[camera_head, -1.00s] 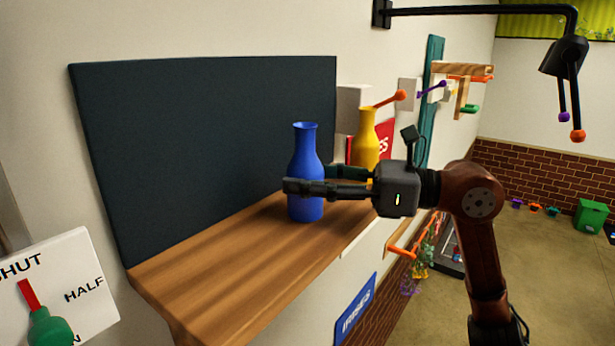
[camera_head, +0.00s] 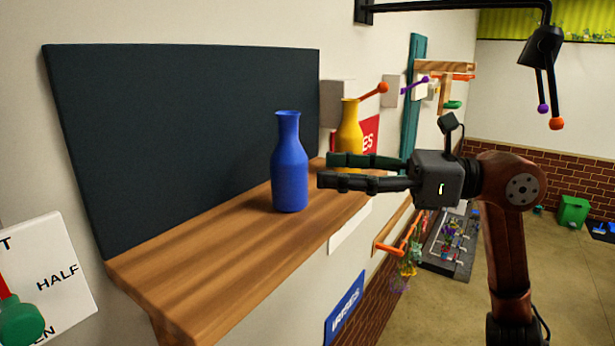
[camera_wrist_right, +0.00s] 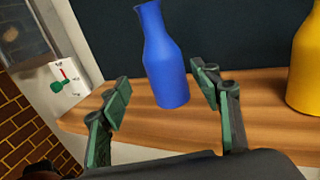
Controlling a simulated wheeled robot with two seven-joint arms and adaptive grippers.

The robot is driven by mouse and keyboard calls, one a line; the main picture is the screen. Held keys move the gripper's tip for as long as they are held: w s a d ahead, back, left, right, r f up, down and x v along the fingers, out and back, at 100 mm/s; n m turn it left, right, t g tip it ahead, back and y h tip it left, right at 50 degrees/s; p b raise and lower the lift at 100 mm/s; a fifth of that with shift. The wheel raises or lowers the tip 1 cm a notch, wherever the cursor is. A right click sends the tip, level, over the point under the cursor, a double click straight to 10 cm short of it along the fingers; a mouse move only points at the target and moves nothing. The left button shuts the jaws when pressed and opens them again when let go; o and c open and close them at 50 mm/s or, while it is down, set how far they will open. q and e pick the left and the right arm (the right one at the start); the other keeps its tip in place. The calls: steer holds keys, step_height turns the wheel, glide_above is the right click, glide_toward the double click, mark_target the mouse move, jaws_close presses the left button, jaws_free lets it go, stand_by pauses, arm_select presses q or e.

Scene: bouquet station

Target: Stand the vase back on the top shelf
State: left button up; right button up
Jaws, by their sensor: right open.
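The blue vase (camera_head: 290,168) stands upright on the wooden shelf (camera_head: 225,250), in front of the dark back panel. My right gripper (camera_head: 323,172) is open and empty to the right of the vase in the head view, apart from it. In the right wrist view the blue vase (camera_wrist_right: 166,62) shows ahead, beyond the open fingers (camera_wrist_right: 160,98), with its base on the shelf (camera_wrist_right: 190,128). A yellow vase (camera_head: 349,132) stands farther along, partly behind the gripper; it also shows in the right wrist view (camera_wrist_right: 306,68). My left gripper is not in view.
A dial plate with a green knob (camera_head: 20,322) is on the wall at the lower left. A blue sign (camera_head: 346,308) hangs below the shelf. A black lamp arm (camera_head: 460,8) reaches across the top right. The shelf's near left part is clear.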

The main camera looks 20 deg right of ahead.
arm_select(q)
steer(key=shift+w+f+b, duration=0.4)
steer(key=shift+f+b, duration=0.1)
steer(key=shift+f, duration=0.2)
arm_select(e)
steer(key=v, duration=0.4)
steer(key=shift+s+d, duration=0.2)
steer(key=shift+d, duration=0.1)
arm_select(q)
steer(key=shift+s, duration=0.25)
